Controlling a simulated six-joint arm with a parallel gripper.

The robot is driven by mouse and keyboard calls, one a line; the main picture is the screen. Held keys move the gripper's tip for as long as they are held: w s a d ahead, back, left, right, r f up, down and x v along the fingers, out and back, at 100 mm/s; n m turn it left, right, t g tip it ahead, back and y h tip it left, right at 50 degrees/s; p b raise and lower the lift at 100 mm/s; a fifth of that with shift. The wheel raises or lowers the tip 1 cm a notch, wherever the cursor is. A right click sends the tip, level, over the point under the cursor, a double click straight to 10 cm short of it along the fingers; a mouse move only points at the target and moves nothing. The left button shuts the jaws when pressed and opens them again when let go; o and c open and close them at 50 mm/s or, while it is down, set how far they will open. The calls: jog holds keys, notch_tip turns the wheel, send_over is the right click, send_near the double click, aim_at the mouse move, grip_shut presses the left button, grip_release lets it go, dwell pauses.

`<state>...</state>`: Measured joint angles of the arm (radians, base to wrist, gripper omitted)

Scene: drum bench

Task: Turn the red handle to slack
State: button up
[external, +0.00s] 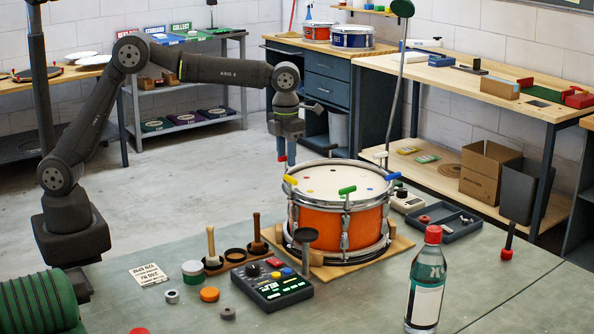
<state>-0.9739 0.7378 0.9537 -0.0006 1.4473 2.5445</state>
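An orange snare drum (318,215) with a white head stands on a wooden board on the bench. My gripper (286,156) points down at the drum's back-left edge. A small red part (281,158) shows at its fingertips, perhaps the red handle; I cannot tell whether the fingers hold it.
A control box (272,290) with coloured buttons sits in front of the drum. A bottle (427,285) with a red cap stands at front right. A grey tray (443,221) lies right of the drum. Mallets stand in a wooden holder (238,259) at left.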

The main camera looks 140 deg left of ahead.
jog(key=shift+f, duration=0.35)
grip_shut()
jog(key=shift+n, duration=0.4)
